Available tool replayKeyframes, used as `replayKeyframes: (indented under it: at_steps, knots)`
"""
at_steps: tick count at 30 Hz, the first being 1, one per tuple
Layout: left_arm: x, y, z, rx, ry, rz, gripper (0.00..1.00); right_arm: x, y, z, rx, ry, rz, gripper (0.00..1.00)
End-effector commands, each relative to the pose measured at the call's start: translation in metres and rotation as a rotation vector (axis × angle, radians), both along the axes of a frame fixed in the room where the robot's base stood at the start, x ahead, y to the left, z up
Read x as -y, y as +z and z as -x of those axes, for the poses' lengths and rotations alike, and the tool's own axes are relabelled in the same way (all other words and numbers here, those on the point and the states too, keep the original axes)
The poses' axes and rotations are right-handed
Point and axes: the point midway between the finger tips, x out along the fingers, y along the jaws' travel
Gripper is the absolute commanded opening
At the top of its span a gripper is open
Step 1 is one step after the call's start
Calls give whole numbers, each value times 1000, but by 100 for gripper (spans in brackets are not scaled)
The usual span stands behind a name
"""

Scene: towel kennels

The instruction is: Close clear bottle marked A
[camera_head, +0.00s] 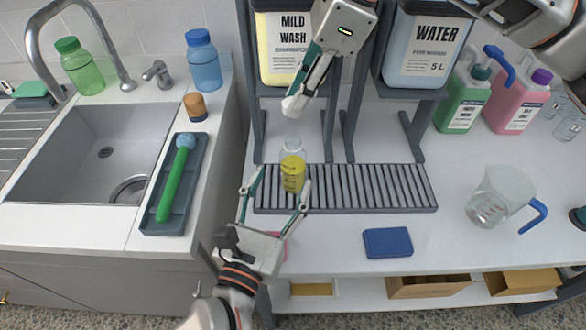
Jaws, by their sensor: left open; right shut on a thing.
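A small clear bottle (292,172) with yellow liquid stands upright at the left part of the slatted drain grate (372,188). Its neck looks uncapped; I cannot read a letter on it. My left gripper (280,178) is open, its fingers spread on either side of the bottle; whether they touch it I cannot tell. My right gripper (297,100) points down from above and is shut on a small white piece (293,106), apparently a cap. It is held above the bottle's mouth, apart from it. The fingers partly hide the white piece.
Mild wash (284,45) and water (425,48) containers stand on dark racks behind. A blue sponge (388,243) lies in front of the grate, a measuring jug (497,195) at right. Left are the sink (95,150) and a tray (163,222) with a green-handled brush (175,180).

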Motion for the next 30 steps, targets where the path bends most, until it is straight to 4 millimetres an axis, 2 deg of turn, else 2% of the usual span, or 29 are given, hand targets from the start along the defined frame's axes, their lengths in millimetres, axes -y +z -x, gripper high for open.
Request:
replayKeyframes:
  at_steps: [6, 12, 18, 27, 30]
  knots:
    - [12, 1, -38, 2, 1, 2, 58, 0, 0, 0, 0, 0, 0, 19]
    - [20, 1, -62, 1, 0, -1, 58, 0, 0, 0, 0, 0, 0, 19]
    - [24, 1, -72, 0, 0, 0, 58, 0, 0, 0, 0, 0, 0, 19]
    - [24, 0, -73, 0, 0, 0, 58, 0, 0, 0, 0, 0, 0, 19]
    - [24, 0, -73, 0, 0, 0, 32, 0, 0, 0, 0, 0, 0, 19]
